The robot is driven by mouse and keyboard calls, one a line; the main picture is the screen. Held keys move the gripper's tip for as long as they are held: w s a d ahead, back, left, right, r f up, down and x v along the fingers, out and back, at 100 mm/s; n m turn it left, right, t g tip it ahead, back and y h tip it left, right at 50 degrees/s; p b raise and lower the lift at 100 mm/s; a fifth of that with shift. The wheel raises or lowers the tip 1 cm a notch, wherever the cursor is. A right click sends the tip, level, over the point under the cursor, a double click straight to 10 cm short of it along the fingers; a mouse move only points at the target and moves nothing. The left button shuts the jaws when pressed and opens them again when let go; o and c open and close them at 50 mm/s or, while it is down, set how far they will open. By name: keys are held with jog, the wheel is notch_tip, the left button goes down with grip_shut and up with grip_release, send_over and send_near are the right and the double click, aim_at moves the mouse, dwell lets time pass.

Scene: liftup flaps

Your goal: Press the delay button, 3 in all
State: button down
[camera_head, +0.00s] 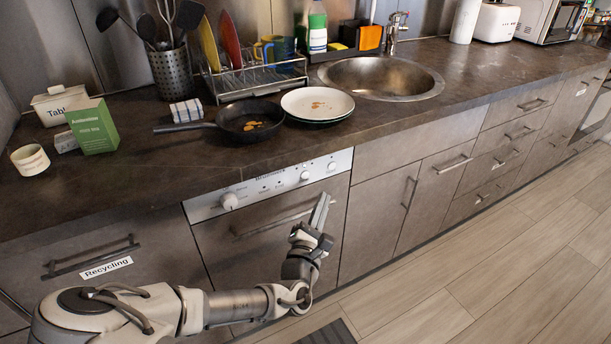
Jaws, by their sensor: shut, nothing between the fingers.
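The dishwasher (222,250) is built in under the counter, with a pale control panel (248,194) along its top edge. The lettering is too small to read, so I cannot tell which control is the delay button. My gripper (322,207) is shut and empty, pointing up in front of the dishwasher door, below the right end of the panel. It appears apart from the panel and partly overlaps the door handle (270,225).
A dark pan (250,117) and stacked plates (318,104) stand on the counter above the panel. The recycling drawer (75,275) is at the left, and cabinets with handles (405,195) are at the right. The floor (480,270) at right is clear.

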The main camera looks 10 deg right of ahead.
jog(key=shift+w+a, duration=0.3)
jog(key=shift+w, duration=0.65)
jog(key=shift+w+a, duration=0.35)
jog(key=shift+w, duration=0.65)
jog(key=shift+w+a, duration=0.3)
jog(key=shift+w, duration=0.65)
jog(key=shift+w, duration=0.1)
jog(key=shift+w+a+b, duration=0.1)
jog(key=shift+w+b, duration=0.2)
jog(key=shift+w, duration=0.05)
jog(key=shift+w+a, duration=0.1)
jog(key=shift+w, duration=0.2)
dwell(0.5)
jog(key=shift+s+d, duration=0.2)
jog(key=shift+s, duration=0.55)
jog(key=shift+s, duration=0.1)
jog(key=s, duration=0.1)
jog(key=s+d, duration=0.1)
jog(key=s, duration=0.1)
jog(key=s+p, duration=0.1)
jog(key=shift+s+d, duration=0.3)
